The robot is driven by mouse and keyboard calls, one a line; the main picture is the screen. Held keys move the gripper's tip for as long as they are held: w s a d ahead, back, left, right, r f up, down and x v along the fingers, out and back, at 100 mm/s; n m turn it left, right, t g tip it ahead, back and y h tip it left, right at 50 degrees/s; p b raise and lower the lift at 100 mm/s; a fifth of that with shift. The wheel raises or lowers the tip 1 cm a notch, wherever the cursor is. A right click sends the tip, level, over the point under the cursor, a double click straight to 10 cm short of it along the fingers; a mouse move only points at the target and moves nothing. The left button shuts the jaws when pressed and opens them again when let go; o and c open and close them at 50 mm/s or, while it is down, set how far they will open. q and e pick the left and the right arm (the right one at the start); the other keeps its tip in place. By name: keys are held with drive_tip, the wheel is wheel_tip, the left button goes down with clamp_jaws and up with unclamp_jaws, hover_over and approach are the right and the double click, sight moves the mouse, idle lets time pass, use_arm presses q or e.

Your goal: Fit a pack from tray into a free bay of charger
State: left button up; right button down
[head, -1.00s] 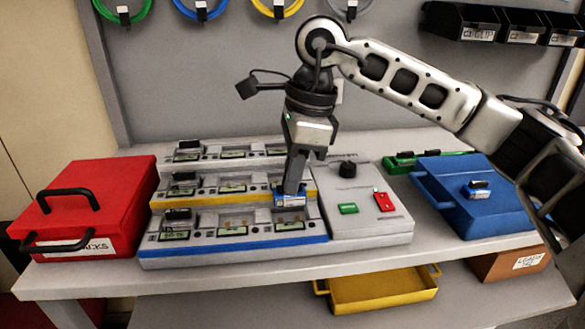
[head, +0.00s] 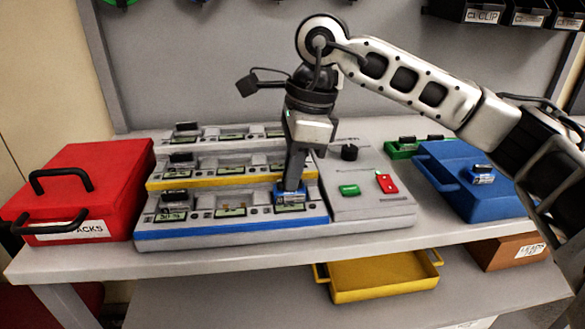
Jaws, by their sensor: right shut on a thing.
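My right gripper (head: 291,187) points straight down and is shut on a blue pack (head: 290,197). The pack is at the right-hand bay of the front, blue-striped row of the charger (head: 190,238). I cannot tell whether it is fully down in the bay. The front row's middle bay (head: 230,204) looks empty. Dark-topped packs sit in the left bays of the rows, one of them at the front left (head: 174,198). The blue tray (head: 440,172) at the right holds another pack (head: 482,174). My left gripper is not in view.
A red box (head: 85,190) with black handles stands left of the charger. The grey panel (head: 370,206) right of the bays has a black knob and green and red parts. A green tray (head: 403,152) lies behind the blue tray. A yellow tray (head: 380,278) is on the lower shelf.

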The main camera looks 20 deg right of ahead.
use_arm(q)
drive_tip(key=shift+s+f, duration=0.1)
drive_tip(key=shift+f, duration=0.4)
use_arm(e)
drive_tip(key=shift+f, duration=0.25)
drive_tip(key=c, duration=1.4)
unclamp_jaws()
drive_tip(key=shift+c, duration=0.2)
drive_tip(key=shift+o, duration=0.2)
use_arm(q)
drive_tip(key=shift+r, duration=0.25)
use_arm(e)
drive_tip(key=shift+r, duration=0.15)
use_arm(q)
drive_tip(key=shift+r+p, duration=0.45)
drive_tip(key=shift+p, duration=0.35)
use_arm(e)
drive_tip(key=s+d+r, duration=0.1)
drive_tip(key=d+r, duration=0.2)
drive_tip(key=r, duration=1.2)
drive_tip(key=shift+r, duration=0.2)
drive_tip(key=shift+f, duration=0.1)
